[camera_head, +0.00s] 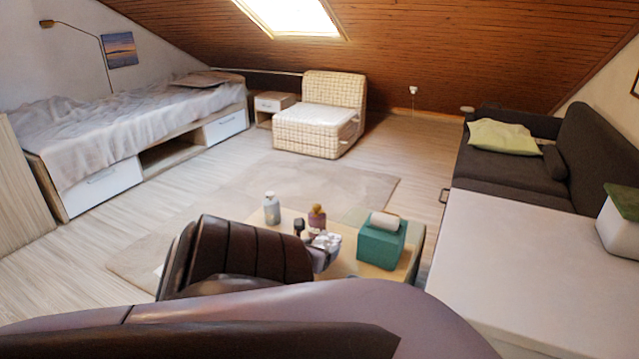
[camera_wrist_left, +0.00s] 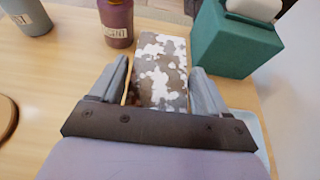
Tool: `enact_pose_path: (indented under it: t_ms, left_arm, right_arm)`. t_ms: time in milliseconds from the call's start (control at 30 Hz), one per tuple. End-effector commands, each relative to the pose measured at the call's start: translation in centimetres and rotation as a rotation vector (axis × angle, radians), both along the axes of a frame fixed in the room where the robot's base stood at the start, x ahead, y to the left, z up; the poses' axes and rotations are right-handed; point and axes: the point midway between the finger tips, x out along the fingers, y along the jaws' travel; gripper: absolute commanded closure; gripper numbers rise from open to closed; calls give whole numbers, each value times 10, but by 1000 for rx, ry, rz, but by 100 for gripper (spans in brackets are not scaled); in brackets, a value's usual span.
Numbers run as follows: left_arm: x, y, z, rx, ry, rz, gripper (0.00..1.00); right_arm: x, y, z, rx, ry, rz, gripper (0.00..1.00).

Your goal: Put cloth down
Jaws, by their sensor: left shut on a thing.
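The cloth (camera_wrist_left: 160,62), patterned in white and grey-brown, shows in the left wrist view between the fingers of my left gripper (camera_wrist_left: 159,72). The gripper is shut on it. The cloth is over or on the light wooden table (camera_wrist_left: 60,85); I cannot tell whether it touches the top. In the head view the left gripper (camera_head: 324,243) is low at the table, with the patterned cloth (camera_head: 321,238) at its tip, partly hidden by my arm. My right gripper is not in view.
A teal tissue box (camera_head: 381,245) stands right of the cloth. A purple bottle (camera_wrist_left: 116,22) stands just beyond it, and a grey bottle (camera_head: 271,209) further left. The wrist view shows bare table to the left. A white counter (camera_head: 530,265) is at right.

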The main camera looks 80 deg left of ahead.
Motion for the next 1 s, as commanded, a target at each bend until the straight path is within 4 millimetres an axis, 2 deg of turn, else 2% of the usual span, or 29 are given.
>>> enact_pose_path:
  t_ms: [200, 300, 567, 733, 767, 800, 833, 1000]
  left_arm:
    - [0, 0, -32, 0, 3, -1, 59]
    - [0, 0, -42, 0, 2, -1, 59]
    - [0, 0, -43, 1, -1, 0, 59]
    - [0, 0, -47, -1, -1, 0, 59]
    - [0, 0, -48, 0, 0, 0, 21]
    - [0, 0, -47, 0, 0, 0, 8]
    - [0, 0, -47, 0, 0, 0, 0]
    - [0, 0, -47, 0, 0, 0, 0]
  right_arm:
    - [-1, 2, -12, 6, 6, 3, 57]
    - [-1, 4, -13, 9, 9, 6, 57]
    - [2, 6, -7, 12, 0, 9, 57]
    - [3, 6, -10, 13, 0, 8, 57]
    - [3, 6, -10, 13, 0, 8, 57]
    - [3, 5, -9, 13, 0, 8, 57]
    - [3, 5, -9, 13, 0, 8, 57]
    - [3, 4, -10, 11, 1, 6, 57]
